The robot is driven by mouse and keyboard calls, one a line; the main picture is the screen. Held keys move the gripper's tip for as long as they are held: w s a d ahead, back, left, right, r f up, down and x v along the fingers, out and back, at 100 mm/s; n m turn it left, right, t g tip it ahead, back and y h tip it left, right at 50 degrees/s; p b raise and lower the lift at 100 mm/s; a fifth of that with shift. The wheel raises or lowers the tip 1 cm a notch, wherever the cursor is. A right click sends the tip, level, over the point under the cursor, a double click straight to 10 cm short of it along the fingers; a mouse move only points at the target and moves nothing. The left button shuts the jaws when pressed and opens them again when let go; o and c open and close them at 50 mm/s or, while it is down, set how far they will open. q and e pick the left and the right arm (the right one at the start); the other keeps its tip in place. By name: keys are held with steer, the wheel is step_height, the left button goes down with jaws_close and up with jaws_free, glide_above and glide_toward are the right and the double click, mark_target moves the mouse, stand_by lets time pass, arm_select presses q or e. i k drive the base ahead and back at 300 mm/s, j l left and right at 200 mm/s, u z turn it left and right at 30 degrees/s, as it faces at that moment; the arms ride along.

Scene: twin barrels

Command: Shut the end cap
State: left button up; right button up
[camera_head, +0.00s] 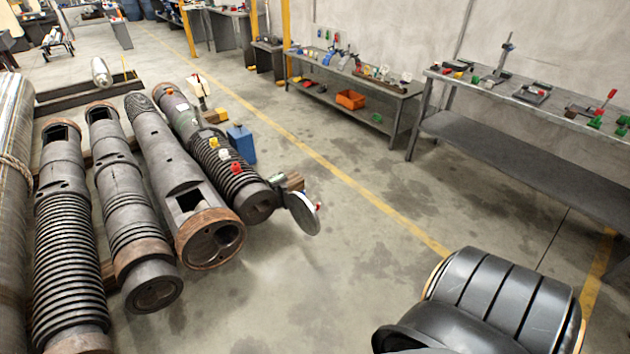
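The tube's near end face (261,207) is dark and uncovered by the disc. Neither of my grippers is in view.
Several large dark tubes lie side by side at left. Workbenches (505,97) line the right wall. The middle floor is clear.

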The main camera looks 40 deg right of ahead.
mark_target(302, 211)
steer(key=l, duration=0.7)
steer(key=l+u, duration=0.1)
steer(key=l, duration=0.6)
steer(key=k+l+u, duration=0.1)
steer(key=l, duration=1.35)
steer(key=k+l+u, duration=0.1)
steer(key=l, duration=0.55)
steer(key=k+l, duration=0.15)
steer(key=l, duration=0.55)
steer(key=u, duration=0.05)
